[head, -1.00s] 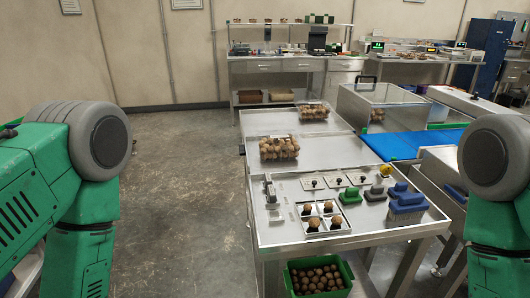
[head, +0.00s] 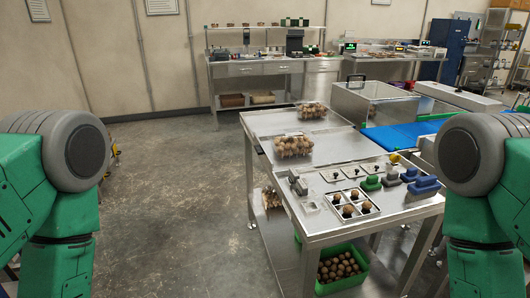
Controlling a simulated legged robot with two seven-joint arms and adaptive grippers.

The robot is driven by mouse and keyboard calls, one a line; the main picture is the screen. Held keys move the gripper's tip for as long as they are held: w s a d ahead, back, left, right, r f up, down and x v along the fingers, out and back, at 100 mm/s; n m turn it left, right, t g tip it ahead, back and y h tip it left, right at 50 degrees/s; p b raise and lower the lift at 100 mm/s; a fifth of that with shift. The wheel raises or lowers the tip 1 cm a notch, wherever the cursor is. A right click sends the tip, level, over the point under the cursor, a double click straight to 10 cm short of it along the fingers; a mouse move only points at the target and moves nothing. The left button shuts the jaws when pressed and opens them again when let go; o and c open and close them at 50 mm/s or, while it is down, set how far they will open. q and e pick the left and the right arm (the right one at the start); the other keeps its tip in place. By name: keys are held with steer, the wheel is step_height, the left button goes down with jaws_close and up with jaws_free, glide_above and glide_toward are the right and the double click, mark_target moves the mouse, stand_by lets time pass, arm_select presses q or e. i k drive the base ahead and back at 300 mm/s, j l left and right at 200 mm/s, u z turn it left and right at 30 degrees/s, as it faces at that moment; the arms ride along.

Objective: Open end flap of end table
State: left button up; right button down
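The steel table (head: 262,126) stands right of centre in the head view, with its near end toward me. I cannot make out a separate end flap on it. On its near part are a white tray (head: 328,203) holding several round brown items and a row of small handled plates (head: 352,171). Two clear clamshell trays of brown items, a nearer one (head: 293,146) and a farther one (head: 312,110), sit on its far part. Only my green arms show at both sides; neither gripper is in view.
A green crate (head: 322,287) of round items sits on the table's lower shelf. Blue and green blocks (head: 424,186) lie at the table's right edge. A blue conveyor belt (head: 400,136) adjoins on the right. A workbench (head: 262,68) lines the back wall. The floor to the left is open.

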mark_target(261, 150)
steer(key=i+j+z, duration=0.1)
steer(key=z, duration=0.3)
steer(key=i+j+z, duration=0.1)
steer(key=z, duration=0.35)
steer(key=i+j+z, duration=0.1)
steer(key=j+z, duration=0.15)
steer(key=z, duration=0.15)
